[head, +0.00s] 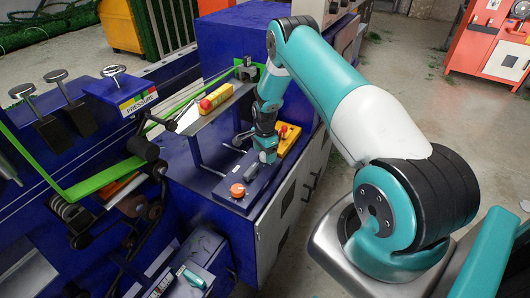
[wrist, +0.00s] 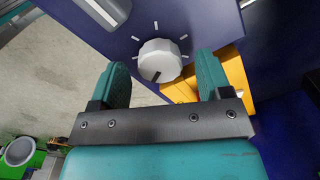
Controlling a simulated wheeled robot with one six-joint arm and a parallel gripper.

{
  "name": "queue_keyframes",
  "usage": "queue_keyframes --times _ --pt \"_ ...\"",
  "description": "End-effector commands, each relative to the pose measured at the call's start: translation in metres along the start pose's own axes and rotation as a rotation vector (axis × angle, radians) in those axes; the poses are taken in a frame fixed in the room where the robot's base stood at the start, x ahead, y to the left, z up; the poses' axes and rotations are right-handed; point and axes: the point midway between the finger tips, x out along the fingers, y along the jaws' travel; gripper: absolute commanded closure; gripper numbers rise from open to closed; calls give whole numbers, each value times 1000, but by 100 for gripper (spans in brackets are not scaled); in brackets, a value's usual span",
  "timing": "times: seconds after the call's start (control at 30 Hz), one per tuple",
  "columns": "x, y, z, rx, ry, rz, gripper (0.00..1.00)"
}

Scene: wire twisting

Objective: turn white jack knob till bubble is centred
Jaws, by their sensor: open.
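The white jack knob (wrist: 158,60) shows in the wrist view on a dark blue panel. It is round and ridged, with a dark pointer mark toward its lower left and white tick marks around it. My gripper (wrist: 163,68) is open, one teal finger on each side of the knob in the picture. A gap shows on both sides, and I cannot tell how far the fingertips reach along the knob. In the head view my gripper (head: 265,152) points down at the blue box, and the knob is hidden. A yellow bar with a red part (head: 216,97) lies on a grey plate; no bubble is readable.
An orange round button (head: 238,190) sits on the blue box's front. A yellow box with a red button (head: 287,137) stands just behind my gripper; its yellow side also shows in the wrist view (wrist: 235,84). The grey plate (head: 205,117) is close to the left. Open floor lies right.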

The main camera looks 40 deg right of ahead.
Motion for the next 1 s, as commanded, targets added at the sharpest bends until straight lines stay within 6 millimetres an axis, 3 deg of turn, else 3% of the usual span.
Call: queue_keyframes --times 0.17,0.43,0.47,0.67,1.0 --pt "13 0 0 0 0 -1 29" --pt "14 0 0 0 0 -1 29" --pt "14 0 0 0 0 -1 31" --pt "14 0 0 0 0 -1 77" --pt "15 0 0 -35 0 -2 78"
